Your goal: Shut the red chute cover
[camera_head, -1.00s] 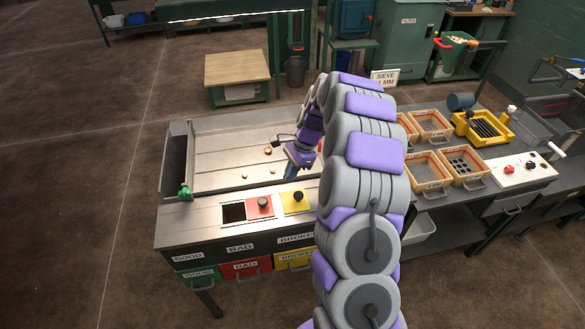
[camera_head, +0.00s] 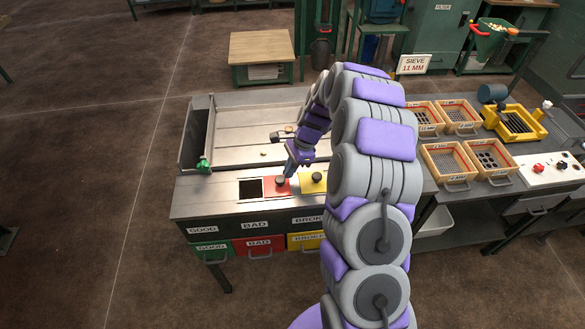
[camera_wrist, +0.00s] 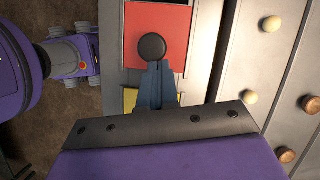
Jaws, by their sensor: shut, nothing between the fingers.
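The red chute cover (camera_head: 271,190) is a flat red plate with a dark round knob (camera_head: 280,182) on the bench's front ledge. It lies to the right of an uncovered dark square opening (camera_head: 250,188), above the BAD label. My gripper (camera_head: 288,175) is low beside the knob. In the wrist view, the red cover (camera_wrist: 170,20) is at the top, and my gripper (camera_wrist: 155,68) is shut and empty, its tips at the edge of the knob (camera_wrist: 152,47). I cannot tell whether they touch it.
A yellow cover (camera_head: 313,183) with its own knob lies just right of the red one. The metal sorting tray (camera_head: 240,130) behind holds a few small round pieces. A green handle (camera_head: 203,163) stands at the tray's left corner. Wooden sieve boxes (camera_head: 450,165) are at right.

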